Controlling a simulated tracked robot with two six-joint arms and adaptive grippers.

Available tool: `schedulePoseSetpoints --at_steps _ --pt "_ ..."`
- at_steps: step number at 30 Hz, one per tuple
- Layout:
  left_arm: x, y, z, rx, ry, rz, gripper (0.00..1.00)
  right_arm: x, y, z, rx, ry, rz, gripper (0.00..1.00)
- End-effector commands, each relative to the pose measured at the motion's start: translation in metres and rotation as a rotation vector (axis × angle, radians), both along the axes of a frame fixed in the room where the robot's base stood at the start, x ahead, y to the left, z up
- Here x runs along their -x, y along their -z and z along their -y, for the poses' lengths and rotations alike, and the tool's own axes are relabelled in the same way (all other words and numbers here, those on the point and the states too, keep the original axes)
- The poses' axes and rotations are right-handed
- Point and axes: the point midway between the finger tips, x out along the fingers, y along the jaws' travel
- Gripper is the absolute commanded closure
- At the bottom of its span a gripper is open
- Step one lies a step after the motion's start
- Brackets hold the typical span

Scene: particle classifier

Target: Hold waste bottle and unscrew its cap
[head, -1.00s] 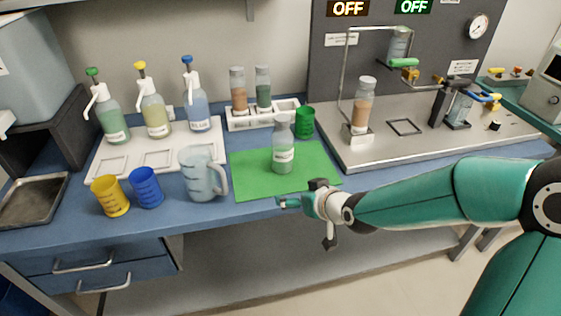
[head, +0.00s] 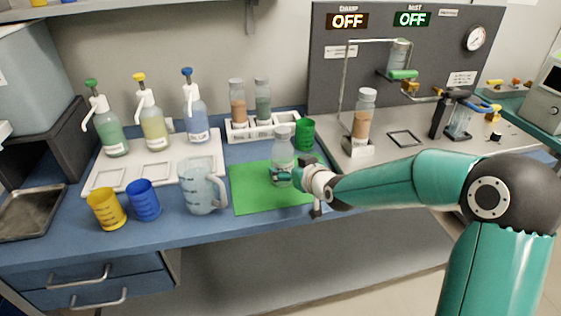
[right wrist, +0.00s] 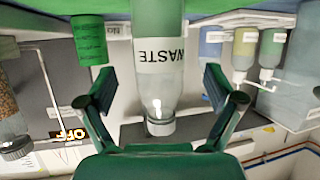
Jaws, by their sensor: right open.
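The waste bottle (head: 283,148) is clear with a white label and a pale cap (head: 283,131). It stands upright on the green mat (head: 245,188). In the right wrist view the bottle (right wrist: 158,75) hangs upside down in the picture, its "WASTE" label readable and its cap (right wrist: 161,127) toward the bottom. My left gripper is not in view.
A clear measuring jug (head: 200,187) stands left of the mat, beside blue (head: 144,199) and yellow (head: 107,208) cups. A green cup (head: 304,134) stands close behind the bottle. A white rack (head: 262,128) with two bottles is at the back. The mat's front left is clear.

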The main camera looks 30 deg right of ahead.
Motion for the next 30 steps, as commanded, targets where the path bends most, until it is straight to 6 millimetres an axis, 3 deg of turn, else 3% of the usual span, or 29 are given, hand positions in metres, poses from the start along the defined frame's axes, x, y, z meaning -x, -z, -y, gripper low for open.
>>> schedulePoseSetpoints --at_steps 5,15,23,30 --pt "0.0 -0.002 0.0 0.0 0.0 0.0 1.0 -0.009 0.003 0.0 0.0 0.0 0.0 0.08" --pt "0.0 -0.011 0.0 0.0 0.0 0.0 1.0 -0.049 0.017 0.002 0.0 -0.001 -0.002 0.08" --pt "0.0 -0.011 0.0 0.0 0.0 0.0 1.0 -0.052 0.019 0.002 0.0 -0.001 0.0 0.08" --pt "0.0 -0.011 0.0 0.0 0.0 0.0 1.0 -0.052 0.019 0.002 0.0 -0.001 0.0 0.45"
